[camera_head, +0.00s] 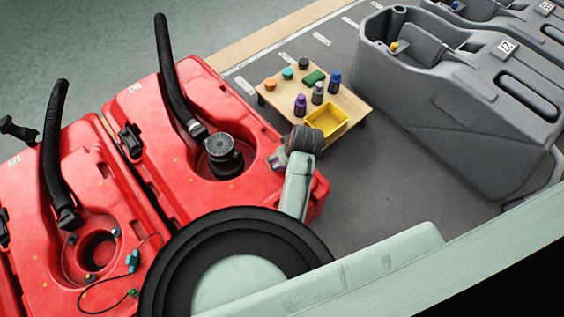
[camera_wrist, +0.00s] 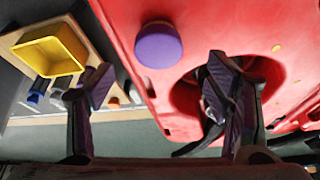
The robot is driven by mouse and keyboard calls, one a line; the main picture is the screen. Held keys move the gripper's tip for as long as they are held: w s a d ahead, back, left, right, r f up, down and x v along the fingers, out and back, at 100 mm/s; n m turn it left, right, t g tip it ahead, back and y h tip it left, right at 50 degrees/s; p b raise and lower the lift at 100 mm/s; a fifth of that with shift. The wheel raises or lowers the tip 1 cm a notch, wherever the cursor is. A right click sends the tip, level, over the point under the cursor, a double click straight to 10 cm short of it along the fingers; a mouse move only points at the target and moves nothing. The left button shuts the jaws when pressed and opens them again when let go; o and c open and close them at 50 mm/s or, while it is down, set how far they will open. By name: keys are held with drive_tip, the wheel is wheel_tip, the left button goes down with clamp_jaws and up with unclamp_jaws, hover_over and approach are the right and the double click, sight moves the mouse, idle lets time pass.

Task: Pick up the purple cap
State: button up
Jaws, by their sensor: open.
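The purple cap (camera_wrist: 158,45) shows in the wrist view as a round, flat-topped purple piece at the red tank (camera_wrist: 120,20), near the tank's round dark opening (camera_wrist: 185,97). My gripper (camera_wrist: 161,78) is open, its two dark fingers spread wide apart. The cap lies between the finger directions and above the fingertips in the picture, with nothing gripped.
A small wooden table (camera_head: 345,98) stands behind my wrist with a yellow tray (camera_head: 327,119), a purple bottle (camera_head: 300,106), other bottles and coloured caps. Black hoses (camera_head: 171,80) rise from the red tanks. Large grey tanks (camera_head: 460,100) stand right; dark floor between is clear.

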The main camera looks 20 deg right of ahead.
drive_tip(key=x, duration=0.6)
drive_tip(key=shift+w+f, duration=0.2)
drive_tip(key=shift+f, duration=0.15)
drive_tip(key=c, duration=1)
drive_tip(key=shift+r, duration=0.1)
